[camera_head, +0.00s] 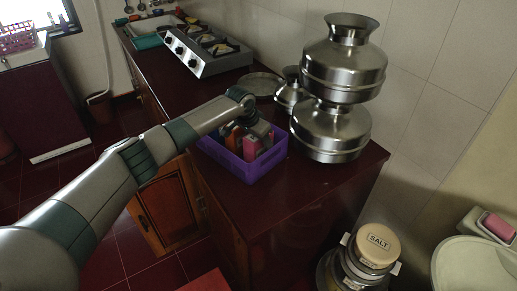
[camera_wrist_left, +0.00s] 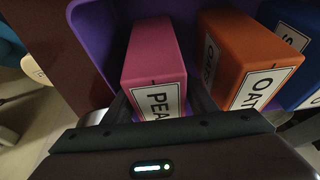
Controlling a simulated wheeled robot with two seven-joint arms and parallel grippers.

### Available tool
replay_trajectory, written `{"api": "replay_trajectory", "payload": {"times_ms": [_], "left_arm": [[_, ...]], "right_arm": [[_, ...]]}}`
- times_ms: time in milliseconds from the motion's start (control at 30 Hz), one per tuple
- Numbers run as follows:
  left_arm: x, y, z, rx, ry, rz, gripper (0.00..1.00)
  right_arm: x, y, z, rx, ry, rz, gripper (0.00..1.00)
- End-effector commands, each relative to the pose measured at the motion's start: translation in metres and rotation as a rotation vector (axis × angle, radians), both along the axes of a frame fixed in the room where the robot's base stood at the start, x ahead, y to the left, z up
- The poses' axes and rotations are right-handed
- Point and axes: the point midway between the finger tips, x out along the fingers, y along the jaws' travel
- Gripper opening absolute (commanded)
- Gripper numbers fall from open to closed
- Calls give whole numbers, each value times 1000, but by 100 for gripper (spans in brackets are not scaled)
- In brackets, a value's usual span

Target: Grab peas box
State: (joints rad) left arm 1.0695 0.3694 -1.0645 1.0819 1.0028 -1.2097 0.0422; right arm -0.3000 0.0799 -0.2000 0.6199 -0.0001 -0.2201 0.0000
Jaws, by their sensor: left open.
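The peas box (camera_wrist_left: 154,58) is pink with a white label showing the letters "PEA". It stands in a purple crate (camera_wrist_left: 92,35) on the counter, and its pink side also shows in the head view (camera_head: 251,149). My left gripper (camera_wrist_left: 163,108) is open at the peas box, with one dark finger on each side of its near end. Whether the fingers touch it I cannot tell. In the head view my left gripper (camera_head: 257,131) reaches down into the crate and hides part of the boxes. My right gripper is not in view.
An orange box labelled "OAT" (camera_wrist_left: 248,55) stands right of the peas box, close to the gripper's right finger, with a blue box (camera_wrist_left: 291,30) beyond. Stacked metal pots (camera_head: 332,132) stand right of the crate. A stove (camera_head: 207,50) is behind. The counter's front right is clear.

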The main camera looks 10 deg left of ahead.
Motion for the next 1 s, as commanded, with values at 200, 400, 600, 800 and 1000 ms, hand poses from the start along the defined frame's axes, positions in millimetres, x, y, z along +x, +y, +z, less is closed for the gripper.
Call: {"api": "replay_trajectory", "payload": {"times_ms": [200, 400, 600, 800, 1000], "left_arm": [[0, 0, 0, 0, 0, 0, 52], [0, 0, 0, 0, 0, 0, 12], [1, 0, 2, -1, -3, -1, 2], [1, 0, 4, 0, -5, -1, 2], [2, -1, 21, -3, -5, -1, 2]], "right_arm": [[0, 0, 0, 0, 0, 0, 22], [0, 0, 0, 0, 0, 0, 22], [0, 0, 0, 0, 0, 0, 22], [0, 0, -3, 0, 0, 0, 22], [0, 0, -11, 0, 0, 0, 22]]}}
